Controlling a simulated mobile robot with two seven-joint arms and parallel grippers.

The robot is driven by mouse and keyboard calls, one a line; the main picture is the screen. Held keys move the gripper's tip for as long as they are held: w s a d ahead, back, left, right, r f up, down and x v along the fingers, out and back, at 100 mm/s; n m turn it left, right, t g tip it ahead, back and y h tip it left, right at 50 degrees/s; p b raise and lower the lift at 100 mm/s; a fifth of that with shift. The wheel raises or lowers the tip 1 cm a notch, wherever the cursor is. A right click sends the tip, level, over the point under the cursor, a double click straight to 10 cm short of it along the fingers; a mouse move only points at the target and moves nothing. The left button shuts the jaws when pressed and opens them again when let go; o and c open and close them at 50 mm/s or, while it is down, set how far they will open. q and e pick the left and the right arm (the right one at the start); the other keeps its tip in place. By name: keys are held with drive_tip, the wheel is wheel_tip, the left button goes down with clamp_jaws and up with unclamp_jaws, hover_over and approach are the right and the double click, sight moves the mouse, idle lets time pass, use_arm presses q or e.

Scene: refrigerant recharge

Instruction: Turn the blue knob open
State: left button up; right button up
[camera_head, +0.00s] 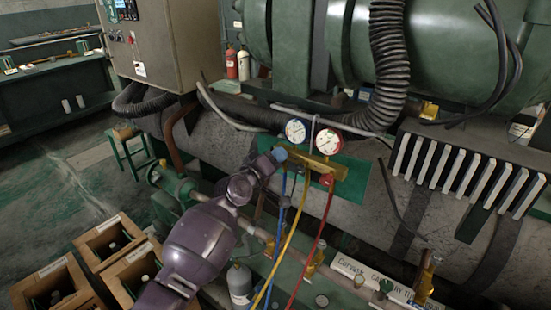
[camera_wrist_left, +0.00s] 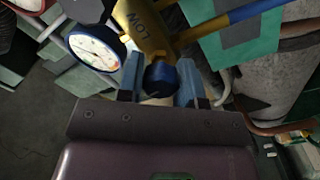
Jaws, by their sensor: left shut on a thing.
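The blue knob (camera_head: 280,154) sits at the left end of the brass gauge manifold (camera_head: 312,164). My left gripper (camera_head: 274,158) reaches it from the lower left and is shut on it. In the left wrist view the blue knob (camera_wrist_left: 160,78) lies between the two fingers of my left gripper (camera_wrist_left: 160,88). Two round dials, a blue-rimmed gauge (camera_head: 296,130) and a red-rimmed gauge (camera_head: 329,142), stand above the manifold. A red knob (camera_head: 327,180) is at its right side. My right gripper is not in view.
Blue, yellow (camera_head: 286,245) and red (camera_head: 316,250) hoses hang below the manifold. A black corrugated hose (camera_head: 389,60) and green tanks (camera_head: 440,45) stand behind. Wooden crates (camera_head: 105,240) are at the lower left. Open floor lies at the left.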

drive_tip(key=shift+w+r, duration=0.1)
use_arm(q)
drive_tip(key=o, duration=0.9)
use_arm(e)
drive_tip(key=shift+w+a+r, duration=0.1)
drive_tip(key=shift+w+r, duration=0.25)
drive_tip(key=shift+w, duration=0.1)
use_arm(q)
drive_tip(key=shift+p+v, duration=0.5)
drive_tip(key=shift+v, duration=4.85)
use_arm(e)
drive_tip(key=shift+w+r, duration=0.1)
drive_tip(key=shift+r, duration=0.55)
